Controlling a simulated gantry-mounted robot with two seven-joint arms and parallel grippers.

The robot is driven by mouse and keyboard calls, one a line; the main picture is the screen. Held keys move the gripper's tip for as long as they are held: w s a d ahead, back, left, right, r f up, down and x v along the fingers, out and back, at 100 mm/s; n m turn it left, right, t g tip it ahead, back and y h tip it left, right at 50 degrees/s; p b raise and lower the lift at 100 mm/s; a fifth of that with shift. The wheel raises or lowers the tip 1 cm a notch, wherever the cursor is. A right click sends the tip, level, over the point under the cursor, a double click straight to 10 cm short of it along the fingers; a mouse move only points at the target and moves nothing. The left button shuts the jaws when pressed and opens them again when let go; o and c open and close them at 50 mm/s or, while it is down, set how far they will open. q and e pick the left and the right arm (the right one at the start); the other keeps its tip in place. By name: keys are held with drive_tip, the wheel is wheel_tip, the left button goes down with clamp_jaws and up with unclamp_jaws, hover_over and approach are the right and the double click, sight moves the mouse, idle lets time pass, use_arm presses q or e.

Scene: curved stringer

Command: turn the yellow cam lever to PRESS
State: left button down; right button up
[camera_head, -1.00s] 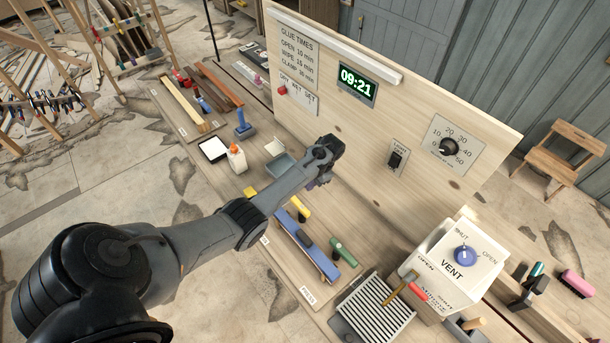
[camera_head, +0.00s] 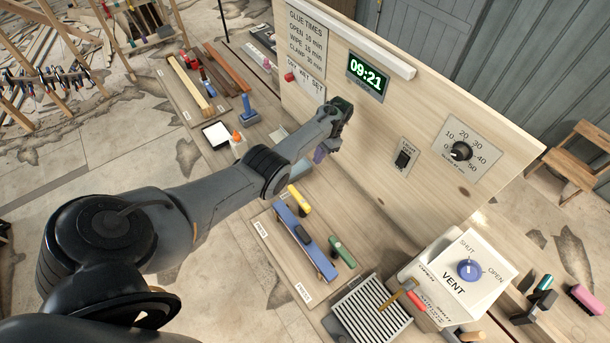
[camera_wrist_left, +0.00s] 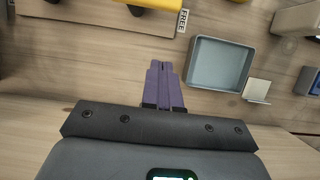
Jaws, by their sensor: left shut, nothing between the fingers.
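The yellow cam lever (camera_head: 299,200) sits at the far end of a blue clamp bar (camera_head: 305,243) on the bench. The FREE label (camera_head: 261,229) and the PRESS label (camera_head: 303,292) lie along the bar's left side. My left gripper (camera_head: 320,154) is beyond the lever, above the bench near the upright panel, apart from the lever. Its purple fingers are shut and empty in the left wrist view (camera_wrist_left: 165,86). There a yellow part (camera_wrist_left: 160,3) is cut off by the top edge beside the FREE label (camera_wrist_left: 182,20). My right gripper is out of view.
A wooden panel (camera_head: 345,130) with a clock (camera_head: 367,75) stands behind my left gripper. A green-handled tool (camera_head: 342,251), a slatted grille (camera_head: 372,312) and a VENT box (camera_head: 470,272) stand nearer. A grey-blue tray (camera_wrist_left: 218,64) lies beside my fingers.

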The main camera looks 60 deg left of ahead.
sight(299, 199)
use_arm(q)
drive_tip(key=s+f+p, duration=0.1)
drive_tip(key=s+f, duration=0.6)
drive_tip(key=f, duration=0.2)
drive_tip(key=shift+s+d, duration=0.35)
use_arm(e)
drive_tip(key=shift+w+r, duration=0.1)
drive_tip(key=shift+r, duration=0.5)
use_arm(q)
drive_tip(key=shift+f, duration=0.1)
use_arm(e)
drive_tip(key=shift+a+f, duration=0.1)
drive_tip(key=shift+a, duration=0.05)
use_arm(q)
drive_tip(key=shift+s+n, duration=0.2)
drive_tip(key=shift+n, duration=0.1)
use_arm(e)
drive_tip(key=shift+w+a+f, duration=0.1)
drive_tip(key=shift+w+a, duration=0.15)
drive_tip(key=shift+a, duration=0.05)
